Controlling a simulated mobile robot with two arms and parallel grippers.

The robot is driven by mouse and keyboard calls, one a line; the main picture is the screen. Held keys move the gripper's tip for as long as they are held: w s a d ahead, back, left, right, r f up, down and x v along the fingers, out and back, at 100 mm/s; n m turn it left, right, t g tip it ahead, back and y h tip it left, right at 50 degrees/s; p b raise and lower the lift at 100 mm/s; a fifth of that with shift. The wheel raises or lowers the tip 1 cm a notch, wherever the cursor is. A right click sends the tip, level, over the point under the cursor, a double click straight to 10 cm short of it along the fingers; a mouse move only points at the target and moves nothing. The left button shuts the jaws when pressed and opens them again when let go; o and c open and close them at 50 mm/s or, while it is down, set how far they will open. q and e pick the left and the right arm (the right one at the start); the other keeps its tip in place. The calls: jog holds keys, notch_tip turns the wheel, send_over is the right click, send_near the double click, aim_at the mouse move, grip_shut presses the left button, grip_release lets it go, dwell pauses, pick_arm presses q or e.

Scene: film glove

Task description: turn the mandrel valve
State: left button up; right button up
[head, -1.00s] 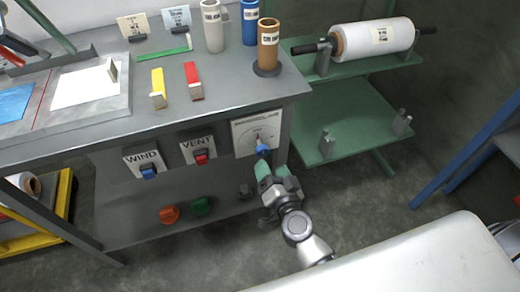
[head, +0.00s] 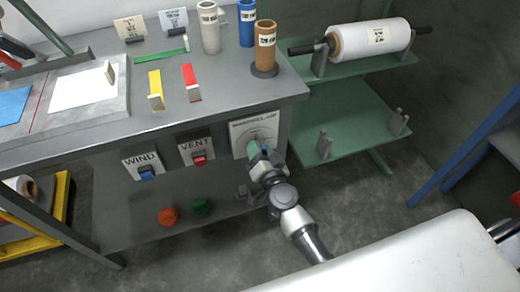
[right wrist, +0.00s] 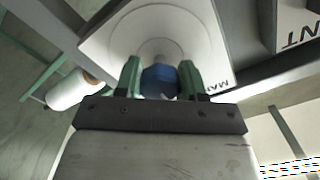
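The mandrel valve is a blue knob (right wrist: 160,80) on a white square dial plate (right wrist: 205,35). The plate (head: 240,130) is on the right end of the bench front in the head view. My right gripper (right wrist: 160,75) has its two green fingers on either side of the knob, facing the plate. The fingers look open around it; whether they touch it I cannot tell. In the head view my right gripper (head: 262,150) hides most of the knob and part of the dial. My left gripper is not in view.
The WIND switch (head: 147,173) and VENT switch (head: 199,160) are left of the plate. Orange (head: 167,217) and green (head: 200,207) knobs sit lower. A green rack (head: 350,115) with a film roll (head: 375,40) stands close on the right.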

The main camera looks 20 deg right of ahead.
jog(key=c, duration=0.3)
jog(key=m, duration=0.3)
jog(key=shift+m, duration=0.3)
jog(key=m, duration=0.4)
jog(key=shift+f+m, duration=0.1)
jog(key=shift+m, duration=0.2)
jog(key=m, duration=0.4)
jog(key=shift+m, duration=2.8)
jog(key=o, duration=0.9)
